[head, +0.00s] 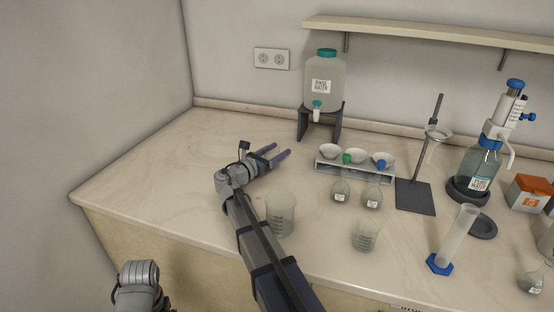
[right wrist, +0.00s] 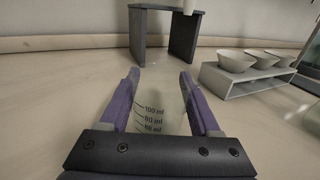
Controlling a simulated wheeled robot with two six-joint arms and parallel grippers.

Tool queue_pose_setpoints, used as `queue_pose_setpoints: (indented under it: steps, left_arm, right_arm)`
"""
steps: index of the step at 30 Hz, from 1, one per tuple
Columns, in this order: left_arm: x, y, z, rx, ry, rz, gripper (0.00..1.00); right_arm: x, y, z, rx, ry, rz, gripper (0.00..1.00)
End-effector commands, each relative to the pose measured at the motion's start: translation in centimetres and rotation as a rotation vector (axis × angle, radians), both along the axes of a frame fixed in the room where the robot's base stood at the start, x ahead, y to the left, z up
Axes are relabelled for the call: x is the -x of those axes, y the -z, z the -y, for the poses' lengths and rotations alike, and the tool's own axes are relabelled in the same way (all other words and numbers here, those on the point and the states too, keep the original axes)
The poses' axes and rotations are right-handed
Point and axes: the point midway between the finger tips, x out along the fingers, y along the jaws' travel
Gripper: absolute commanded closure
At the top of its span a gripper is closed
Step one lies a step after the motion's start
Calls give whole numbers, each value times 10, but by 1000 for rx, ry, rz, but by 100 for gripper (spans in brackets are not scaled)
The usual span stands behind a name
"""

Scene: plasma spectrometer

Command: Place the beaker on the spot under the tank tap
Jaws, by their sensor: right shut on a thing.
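My right gripper (head: 283,151) is over the left part of the bench, its fingers pointing toward the tank stand. In the right wrist view its purple fingers (right wrist: 161,80) are shut on a clear beaker (right wrist: 165,112) with millilitre marks. The held beaker is very faint in the head view. The rinse water tank (head: 325,82), with a green lid and tap (head: 317,112), stands on a dark stand (head: 335,122) ahead and right of the gripper. The bench under the tap is bare between the stand legs.
Two other beakers stand on the bench, one beside my right arm (head: 281,214) and one farther right (head: 366,236). A rack with bowls (head: 355,171) is right of the stand, with small flasks (head: 341,190) in front. The left bench is clear.

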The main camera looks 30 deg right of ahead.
Motion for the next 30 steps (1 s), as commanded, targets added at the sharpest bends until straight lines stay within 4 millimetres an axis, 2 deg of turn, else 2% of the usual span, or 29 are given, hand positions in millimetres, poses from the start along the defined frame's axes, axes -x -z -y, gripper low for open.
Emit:
queue_pose_setpoints:
  steps: [1,8,13,14,21,30]
  left_arm:
    - [0,7,0,0,0,0,6]
    - [0,4,0,0,0,0,6]
    - [0,9,0,0,0,0,6]
    - [0,7,0,0,0,0,6]
    - [0,7,0,0,0,0,6]
    - [0,4,0,0,0,0,6]
  right_arm:
    - [0,7,0,0,0,0,100]
    - [0,4,0,0,0,0,100]
    - [0,9,0,0,0,0,100]
    - [0,7,0,0,0,0,33]
    - [0,7,0,0,0,0,7]
    - [0,4,0,0,0,0,7]
